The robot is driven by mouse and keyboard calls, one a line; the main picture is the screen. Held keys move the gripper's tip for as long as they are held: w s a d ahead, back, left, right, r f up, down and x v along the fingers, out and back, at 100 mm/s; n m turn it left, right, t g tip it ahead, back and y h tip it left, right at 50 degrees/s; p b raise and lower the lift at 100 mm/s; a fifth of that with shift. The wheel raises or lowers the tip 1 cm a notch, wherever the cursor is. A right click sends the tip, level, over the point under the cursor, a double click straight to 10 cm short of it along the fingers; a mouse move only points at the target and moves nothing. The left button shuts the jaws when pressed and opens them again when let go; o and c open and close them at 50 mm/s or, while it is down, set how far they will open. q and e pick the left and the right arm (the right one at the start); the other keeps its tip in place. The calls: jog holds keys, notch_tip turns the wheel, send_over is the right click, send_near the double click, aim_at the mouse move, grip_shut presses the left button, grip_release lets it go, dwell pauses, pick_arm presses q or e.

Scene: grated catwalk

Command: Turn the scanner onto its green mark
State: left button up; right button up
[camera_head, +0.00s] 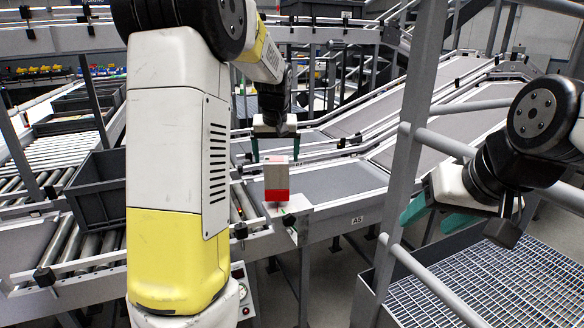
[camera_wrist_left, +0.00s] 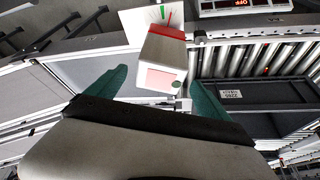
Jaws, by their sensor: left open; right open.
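The scanner (camera_head: 277,182) is a small box, pale grey above and red below in the head view, standing on a white plate (camera_head: 305,207). In the left wrist view the scanner (camera_wrist_left: 162,58) shows a pale face with a pinkish window. A green mark (camera_wrist_left: 163,12) shows on the plate beyond it, with a red line beside it, apart from the box. My left gripper (camera_head: 275,148) is open above and behind the scanner; its teal fingers (camera_wrist_left: 158,82) lie either side of the box in the wrist view, apart from it. My right gripper (camera_head: 430,215) is open and empty at the right.
Grey posts and rails (camera_head: 412,130) stand between the scanner and my right arm. A dark grey crate (camera_head: 97,190) sits on the roller conveyor at left. A grated floor (camera_head: 480,285) is at lower right.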

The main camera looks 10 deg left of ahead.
aim_at(275, 171)
pick_arm(q)
jog(key=x, duration=0.7)
jog(key=shift+f, duration=0.15)
jog(key=c, duration=1.4)
jog(key=shift+o, duration=0.2)
jog(key=shift+s+a+n+g+y, duration=0.1)
jog(key=shift+n+g+y, duration=0.2)
jog(key=shift+n, duration=0.75)
jog(key=shift+s+a+n+g+y, duration=0.1)
jog(key=shift+n+y, duration=0.3)
jog(key=shift+n, duration=0.65)
jog(key=o, duration=1.4)
jog(key=shift+c, duration=0.2)
